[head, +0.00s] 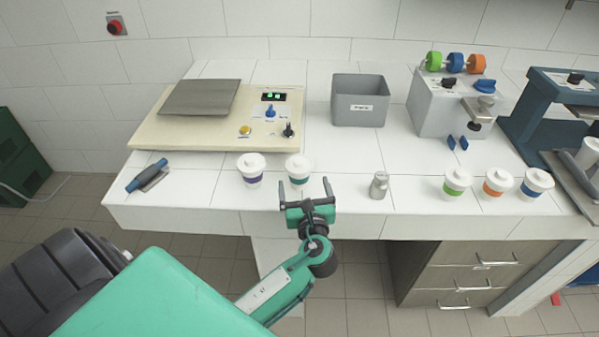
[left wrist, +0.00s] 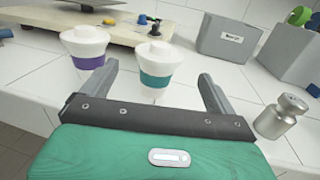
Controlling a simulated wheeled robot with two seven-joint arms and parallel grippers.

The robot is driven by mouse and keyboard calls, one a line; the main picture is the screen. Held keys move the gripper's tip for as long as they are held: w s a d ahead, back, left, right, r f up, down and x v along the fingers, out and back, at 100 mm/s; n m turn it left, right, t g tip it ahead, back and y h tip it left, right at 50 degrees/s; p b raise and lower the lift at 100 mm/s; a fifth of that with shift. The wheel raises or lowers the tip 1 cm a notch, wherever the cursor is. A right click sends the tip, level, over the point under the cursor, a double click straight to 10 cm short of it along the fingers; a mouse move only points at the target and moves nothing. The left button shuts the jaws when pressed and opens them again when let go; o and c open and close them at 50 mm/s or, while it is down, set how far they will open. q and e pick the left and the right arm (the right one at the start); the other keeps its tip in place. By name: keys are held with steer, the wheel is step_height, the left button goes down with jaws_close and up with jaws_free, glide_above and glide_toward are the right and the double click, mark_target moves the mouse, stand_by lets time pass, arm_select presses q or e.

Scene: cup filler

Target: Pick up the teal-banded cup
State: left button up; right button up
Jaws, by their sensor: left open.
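The teal-banded cup (head: 299,168) is white with a lid and stands upright near the front edge of the white counter. In the left wrist view the teal-banded cup (left wrist: 156,72) stands just beyond and between the fingers. My left gripper (head: 305,186) is open and empty, in front of the cup at the counter's edge. Its fingertips also show in the left wrist view (left wrist: 158,72); the left one is close to the gap between the two cups. My right gripper is not in view.
A purple-banded cup (head: 252,169) stands close on the left. Green- (head: 455,184), orange- (head: 496,183) and blue-banded (head: 535,184) cups stand farther right.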

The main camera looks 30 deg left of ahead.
mark_target(301, 175)
arm_select(q)
steer(key=x, duration=0.3)
steer(key=shift+w+a, duration=0.15)
steer(key=p+x, duration=0.1)
steer(key=x, duration=0.4)
steer(key=shift+f+p, duration=0.1)
steer(key=shift+p, duration=0.2)
steer(key=shift+w+a+f, duration=0.1)
steer(key=shift+a, duration=0.05)
steer(key=c, duration=1.1)
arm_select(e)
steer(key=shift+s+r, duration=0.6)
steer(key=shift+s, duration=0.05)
